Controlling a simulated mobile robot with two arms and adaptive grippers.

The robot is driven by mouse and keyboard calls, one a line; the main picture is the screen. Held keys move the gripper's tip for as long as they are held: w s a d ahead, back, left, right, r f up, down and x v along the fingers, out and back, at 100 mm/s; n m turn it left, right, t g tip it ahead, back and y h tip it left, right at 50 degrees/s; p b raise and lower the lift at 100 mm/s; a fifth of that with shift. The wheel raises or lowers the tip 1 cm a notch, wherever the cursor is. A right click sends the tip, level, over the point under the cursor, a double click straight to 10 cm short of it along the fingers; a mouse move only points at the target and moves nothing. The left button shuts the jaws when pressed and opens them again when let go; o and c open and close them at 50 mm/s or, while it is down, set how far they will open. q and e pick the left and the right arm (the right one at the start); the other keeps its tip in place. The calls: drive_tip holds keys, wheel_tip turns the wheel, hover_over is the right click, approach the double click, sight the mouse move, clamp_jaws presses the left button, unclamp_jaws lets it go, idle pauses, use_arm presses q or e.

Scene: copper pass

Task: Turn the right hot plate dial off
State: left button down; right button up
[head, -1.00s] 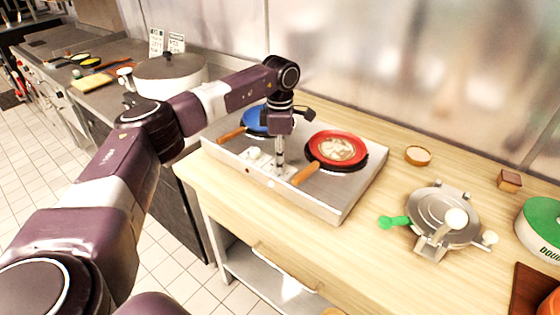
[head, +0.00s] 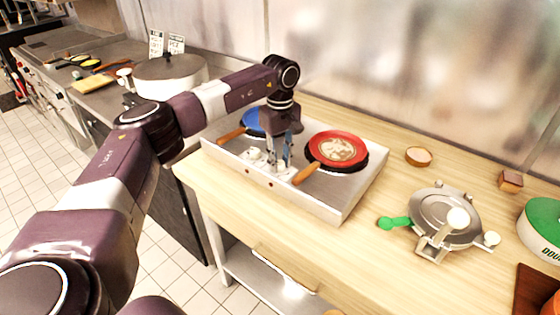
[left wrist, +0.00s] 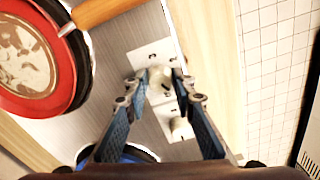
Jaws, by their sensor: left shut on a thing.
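The hot plate unit (head: 348,195) is a metal box on the wooden counter, with two pale dials on its front part. My left gripper (head: 283,165) points down at the right dial. In the left wrist view, the gripper (left wrist: 161,76) is shut on the right dial (left wrist: 160,92), with a blue-padded finger on each side of it. The fingers partly hide this dial, so its pointer setting cannot be read. The left dial (head: 253,153) is free; it also shows in the left wrist view (left wrist: 180,128). My right gripper is not in view.
A red pan (head: 337,147) with food sits on the right burner, its wooden handle (head: 305,174) close to the gripper. A blue pan (head: 252,120) sits on the left burner. A round metal press (head: 437,210) with a green handle stands further right on the counter.

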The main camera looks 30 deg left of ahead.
sight(279, 162)
use_arm(q)
drive_tip(key=m, duration=0.5)
drive_tip(key=shift+w+a+r, duration=0.1)
drive_tip(key=shift+r, duration=0.1)
drive_tip(key=shift+m, duration=0.3)
drive_tip(key=c, duration=1.8)
unclamp_jaws()
drive_tip(key=shift+o, duration=0.9)
drive_tip(key=shift+f, duration=0.1)
wheel_tip(279, 162, up, 12)
